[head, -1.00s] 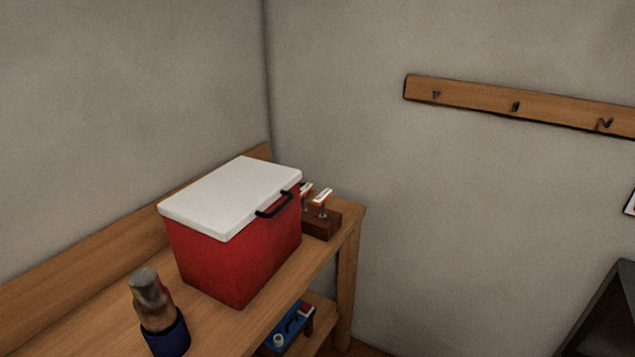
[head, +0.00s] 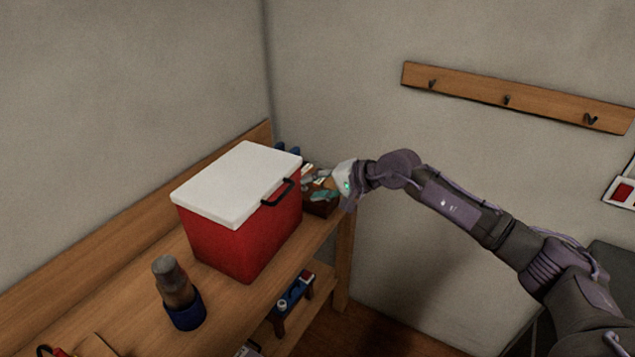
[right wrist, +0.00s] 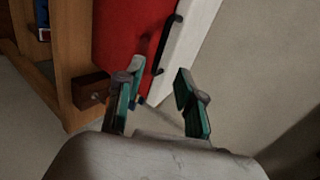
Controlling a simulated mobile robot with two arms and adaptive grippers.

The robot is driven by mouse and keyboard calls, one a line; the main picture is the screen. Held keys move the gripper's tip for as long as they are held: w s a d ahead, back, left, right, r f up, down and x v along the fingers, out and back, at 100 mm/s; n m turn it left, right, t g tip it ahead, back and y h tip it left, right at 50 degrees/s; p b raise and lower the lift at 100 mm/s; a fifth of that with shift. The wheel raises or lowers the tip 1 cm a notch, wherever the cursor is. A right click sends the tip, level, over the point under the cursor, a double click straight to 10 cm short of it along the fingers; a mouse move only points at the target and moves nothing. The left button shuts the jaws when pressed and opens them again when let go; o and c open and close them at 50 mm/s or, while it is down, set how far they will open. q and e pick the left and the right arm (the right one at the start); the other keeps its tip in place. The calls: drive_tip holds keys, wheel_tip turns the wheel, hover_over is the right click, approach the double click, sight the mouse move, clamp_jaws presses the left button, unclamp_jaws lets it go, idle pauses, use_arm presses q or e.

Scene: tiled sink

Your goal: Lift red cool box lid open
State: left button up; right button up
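The red cool box (head: 240,246) stands on the wooden bench, with its white lid (head: 236,182) shut flat on top. A black handle (head: 278,193) sits at the lid's front edge. My right gripper (head: 318,184) is beside the box's right end, near the dark wooden block. In the right wrist view its two green-padded fingers (right wrist: 157,97) are spread apart with nothing between them. Beyond them that view shows the red box side (right wrist: 125,35), the white lid (right wrist: 185,45) and the dark handle (right wrist: 167,45). My left gripper is in neither view.
A dark wooden block (head: 322,207) with small items stands right of the box, partly behind my gripper. A brush-like object in a blue holder (head: 186,314) stands in front of it. The lower shelf holds a blue item (head: 294,292). A hook rail (head: 510,97) is on the wall.

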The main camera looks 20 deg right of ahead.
sight(286, 194)
drive_tip(key=x, duration=0.5)
drive_tip(key=shift+b, duration=0.3)
drive_tip(key=b+x, duration=0.5)
drive_tip(key=shift+w+f, duration=0.1)
drive_tip(key=shift+f, duration=0.1)
drive_tip(key=shift+a, duration=0.15)
drive_tip(key=shift+c, duration=0.4)
drive_tip(key=shift+w+a, duration=0.15)
drive_tip(key=shift+w, duration=0.05)
drive_tip(key=c, duration=0.5)
clamp_jaws()
